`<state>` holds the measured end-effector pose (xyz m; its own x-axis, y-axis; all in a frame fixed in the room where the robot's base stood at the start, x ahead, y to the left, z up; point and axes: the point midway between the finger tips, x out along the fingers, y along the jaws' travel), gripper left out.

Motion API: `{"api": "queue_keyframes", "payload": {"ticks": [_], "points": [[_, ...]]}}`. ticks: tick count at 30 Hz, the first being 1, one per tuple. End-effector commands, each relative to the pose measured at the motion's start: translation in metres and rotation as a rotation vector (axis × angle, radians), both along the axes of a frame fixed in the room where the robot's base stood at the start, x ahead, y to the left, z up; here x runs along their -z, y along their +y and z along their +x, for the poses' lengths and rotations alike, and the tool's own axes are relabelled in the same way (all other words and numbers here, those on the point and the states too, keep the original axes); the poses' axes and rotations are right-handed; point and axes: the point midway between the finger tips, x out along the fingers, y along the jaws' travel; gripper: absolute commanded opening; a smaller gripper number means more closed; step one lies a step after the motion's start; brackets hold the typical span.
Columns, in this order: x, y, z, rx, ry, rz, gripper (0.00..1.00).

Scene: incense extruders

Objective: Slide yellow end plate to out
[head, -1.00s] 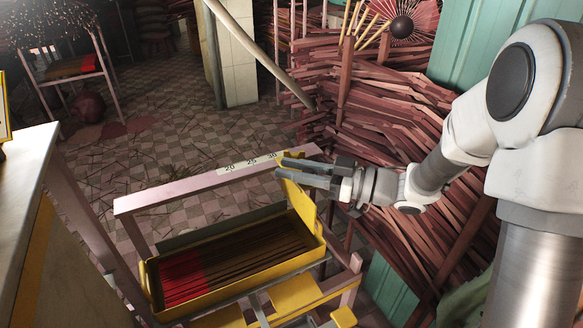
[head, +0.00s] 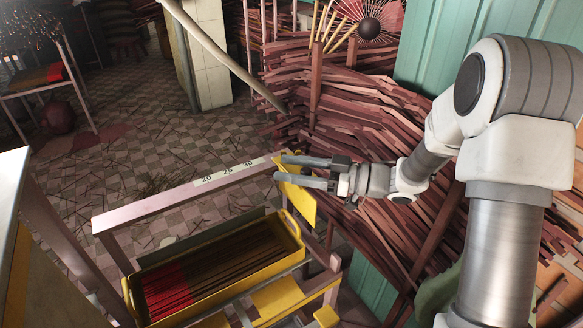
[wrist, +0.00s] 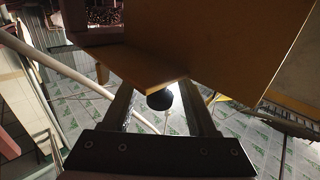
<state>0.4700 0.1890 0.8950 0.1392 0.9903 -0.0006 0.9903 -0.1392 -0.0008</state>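The yellow end plate (head: 302,205) hangs at the right end of the pinkish rail (head: 150,207), past the printed 30 mark. In the wrist view the plate (wrist: 235,45) fills the upper right, very close to my gripper. My gripper (head: 281,169) points left at the plate's upper part in the head view, its two fingers apart. In the wrist view a dark round knob (wrist: 160,100) shows between the fingers, with gaps visible on both sides. The fingertips are partly hidden by the plate, so I cannot tell exactly where they touch it.
A yellow tray (head: 222,277) with red and brown sticks lies below the rail, left of the plate. A yellow block (head: 327,317) is at the front right. Piled reddish sticks (head: 350,115) stand behind my arm. A counter (head: 12,190) is at the left edge.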

Motion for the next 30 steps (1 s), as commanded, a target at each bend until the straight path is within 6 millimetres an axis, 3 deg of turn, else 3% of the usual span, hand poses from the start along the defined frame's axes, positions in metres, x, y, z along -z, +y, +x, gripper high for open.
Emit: {"api": "queue_keyframes", "payload": {"ticks": [8, 24, 30], "points": [[-0.001, -0.011, -0.001, 0.002, 0.000, 0.000, 0.59], [-0.002, -0.132, -0.017, 0.005, 0.001, 0.000, 0.59], [-0.001, -0.163, -0.022, 0.003, 0.000, 0.000, 0.59]]}}
